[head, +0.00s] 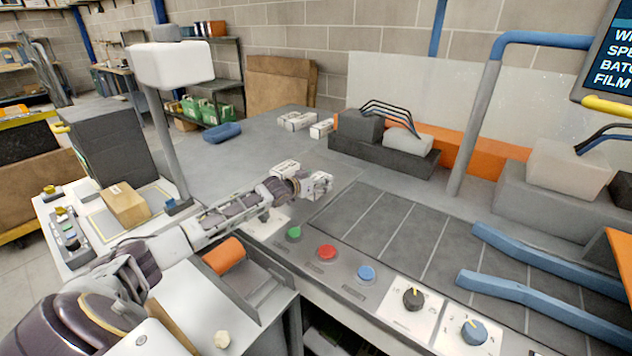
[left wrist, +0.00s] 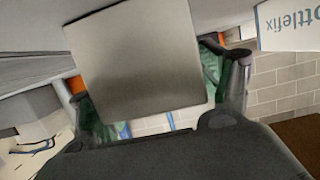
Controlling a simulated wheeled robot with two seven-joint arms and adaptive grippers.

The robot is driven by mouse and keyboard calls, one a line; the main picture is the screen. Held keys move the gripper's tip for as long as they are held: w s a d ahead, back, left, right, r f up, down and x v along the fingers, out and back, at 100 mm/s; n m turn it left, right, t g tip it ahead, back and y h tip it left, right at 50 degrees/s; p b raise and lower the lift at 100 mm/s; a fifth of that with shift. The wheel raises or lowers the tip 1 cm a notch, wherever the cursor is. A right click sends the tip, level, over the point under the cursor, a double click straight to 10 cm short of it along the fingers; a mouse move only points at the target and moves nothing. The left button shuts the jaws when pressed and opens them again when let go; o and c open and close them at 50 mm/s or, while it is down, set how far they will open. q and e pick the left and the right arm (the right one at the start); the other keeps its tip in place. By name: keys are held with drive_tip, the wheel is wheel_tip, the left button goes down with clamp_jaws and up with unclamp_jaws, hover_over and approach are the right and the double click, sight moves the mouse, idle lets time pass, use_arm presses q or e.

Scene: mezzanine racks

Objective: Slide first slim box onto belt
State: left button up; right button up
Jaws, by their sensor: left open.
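Two slim white boxes, one (head: 297,121) and another (head: 321,129), lie near the far edge of the grey table (head: 235,165). The dark belt (head: 395,240) with pale cross lines runs to the right, in front of the machine. My left gripper (head: 318,183) is open above the table beside the belt's left end, nearer than the boxes. In the left wrist view, a plain grey square face (left wrist: 138,60) fills the space between the fingers (left wrist: 165,85). I cannot tell whether they touch it. My right gripper is not in view.
Green (head: 294,233), red (head: 327,252) and blue (head: 366,273) buttons and two knobs line the front panel. Blue guide rails (head: 540,258) cross the belt's right part. A pale post (head: 168,140) and a tan box (head: 125,206) stand at left. A blue tray (head: 222,131) lies on the table.

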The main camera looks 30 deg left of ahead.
use_arm(q)
drive_tip(key=shift+c, duration=0.4)
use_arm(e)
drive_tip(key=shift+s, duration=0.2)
use_arm(q)
drive_tip(key=c, duration=1)
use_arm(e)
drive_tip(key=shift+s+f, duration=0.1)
use_arm(q)
drive_tip(key=shift+d, duration=0.1)
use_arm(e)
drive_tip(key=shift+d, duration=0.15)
